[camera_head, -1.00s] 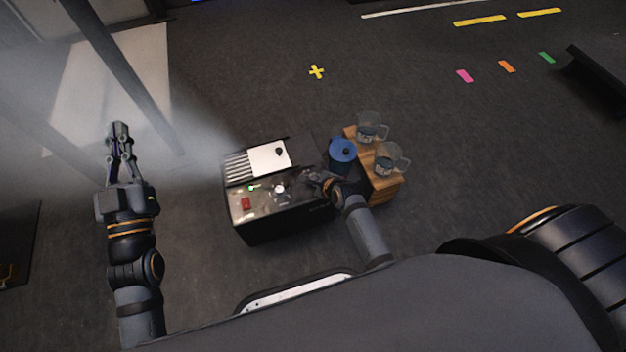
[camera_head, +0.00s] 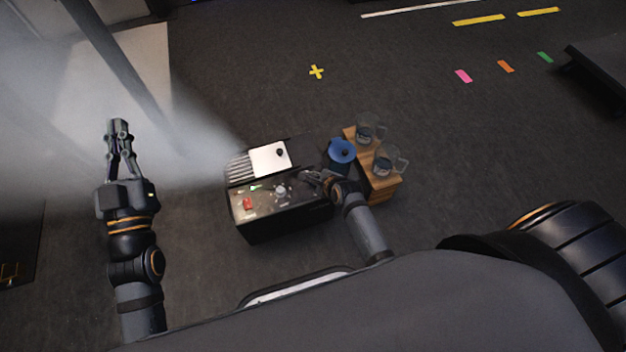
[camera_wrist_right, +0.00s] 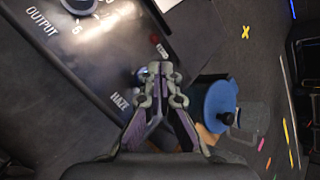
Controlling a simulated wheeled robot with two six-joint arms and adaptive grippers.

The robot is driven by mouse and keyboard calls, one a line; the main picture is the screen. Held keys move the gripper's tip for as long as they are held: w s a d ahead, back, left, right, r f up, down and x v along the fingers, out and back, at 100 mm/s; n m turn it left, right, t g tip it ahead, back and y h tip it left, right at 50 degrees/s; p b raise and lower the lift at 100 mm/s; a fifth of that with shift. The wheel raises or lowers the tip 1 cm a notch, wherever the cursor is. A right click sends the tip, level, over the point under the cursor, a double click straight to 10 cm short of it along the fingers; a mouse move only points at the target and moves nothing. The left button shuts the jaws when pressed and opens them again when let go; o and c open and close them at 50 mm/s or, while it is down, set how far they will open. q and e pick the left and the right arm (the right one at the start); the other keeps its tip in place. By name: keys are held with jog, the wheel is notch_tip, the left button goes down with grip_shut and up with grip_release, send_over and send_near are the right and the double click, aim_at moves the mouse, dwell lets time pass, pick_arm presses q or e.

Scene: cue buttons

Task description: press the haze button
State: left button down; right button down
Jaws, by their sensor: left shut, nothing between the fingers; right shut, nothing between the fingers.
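The haze machine (camera_head: 285,216) is a dark box on the floor with a control panel on top. In the right wrist view, the word HAZE (camera_wrist_right: 118,99) is printed on the panel. Close to it is a small round button (camera_wrist_right: 142,72) with a bluish glint, partly hidden by my fingers. My right gripper (camera_wrist_right: 158,72) is shut and empty, its tips at the button; I cannot tell whether they touch it. In the head view my right gripper (camera_head: 311,176) is over the panel's right end. My left gripper (camera_head: 119,124) is shut and empty, left of the machine.
A red switch (camera_head: 247,203) and a round knob (camera_head: 280,191) are on the panel. Pale haze (camera_head: 60,130) fills the left side.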

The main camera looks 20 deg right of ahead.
jog(key=shift+r+p, duration=2.65)
jog(key=shift+p, duration=0.6)
jog(key=shift+f, duration=0.1)
